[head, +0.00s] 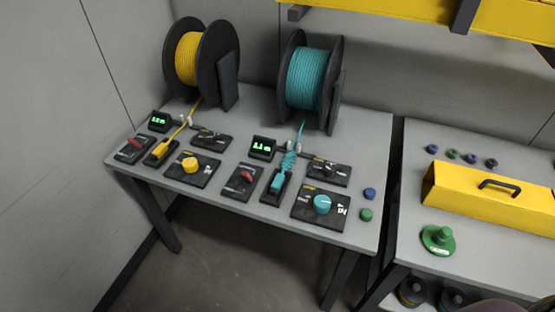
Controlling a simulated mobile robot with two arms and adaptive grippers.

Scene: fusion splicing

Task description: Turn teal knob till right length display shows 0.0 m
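The teal knob (322,204) sits on a black panel (336,221) at the front right of the left table. The right length display (262,148) stands behind and to the left of it; its green digits are small and look like 1.1 m, but I cannot read them surely. Teal cable runs from the teal spool (306,79) down to a teal connector (277,182), with loops bunched above it. Neither of my grippers shows in the head view.
A yellow spool (188,58), left display (159,121), yellow knob (191,165) and red switches (246,176) share the table. Blue and green buttons (369,194) lie right of the teal knob. A second table holds a yellow case (490,197). A yellow beam (400,12) hangs above.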

